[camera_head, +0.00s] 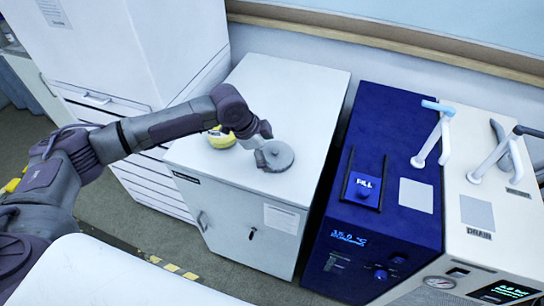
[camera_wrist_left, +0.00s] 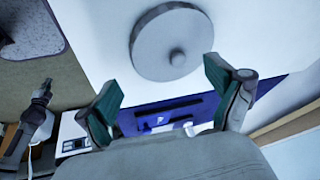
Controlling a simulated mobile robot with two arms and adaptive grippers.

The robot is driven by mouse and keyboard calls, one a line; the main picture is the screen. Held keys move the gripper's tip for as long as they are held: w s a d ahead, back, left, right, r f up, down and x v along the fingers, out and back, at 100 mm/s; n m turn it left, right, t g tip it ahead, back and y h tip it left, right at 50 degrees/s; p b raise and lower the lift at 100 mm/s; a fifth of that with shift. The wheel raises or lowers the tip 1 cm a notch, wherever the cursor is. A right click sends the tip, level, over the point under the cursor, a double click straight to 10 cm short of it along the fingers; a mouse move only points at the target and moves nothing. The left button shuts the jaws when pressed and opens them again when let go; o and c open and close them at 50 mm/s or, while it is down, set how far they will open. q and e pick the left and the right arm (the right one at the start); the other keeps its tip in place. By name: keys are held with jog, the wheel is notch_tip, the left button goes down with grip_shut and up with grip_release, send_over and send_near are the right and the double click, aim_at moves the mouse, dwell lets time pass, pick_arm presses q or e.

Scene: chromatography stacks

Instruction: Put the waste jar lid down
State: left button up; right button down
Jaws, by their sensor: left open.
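The waste jar lid is a round grey disc (camera_head: 277,155) lying flat on the white cabinet top. In the left wrist view the lid (camera_wrist_left: 160,38) shows a small round knob at its middle. My left gripper (camera_head: 262,152) is at the lid's left edge in the head view. In the left wrist view my left gripper (camera_wrist_left: 162,82) has its fingers wide apart with nothing between them, and the lid lies beyond the fingertips. A yellow and white round jar (camera_head: 220,140) stands on the cabinet behind my left arm, partly hidden. My right gripper (camera_wrist_left: 43,92) appears small and unclear at the left wrist view's left.
The white cabinet (camera_head: 305,95) has free top space behind and right of the lid. A blue machine (camera_head: 385,130) and a cream machine with hoses (camera_head: 500,235) stand to the right. A tall white unit (camera_head: 150,45) stands to the left. The wall is behind.

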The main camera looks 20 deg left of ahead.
pick_arm(q)
jog(key=b+v, duration=0.1)
jog(key=v, duration=0.8)
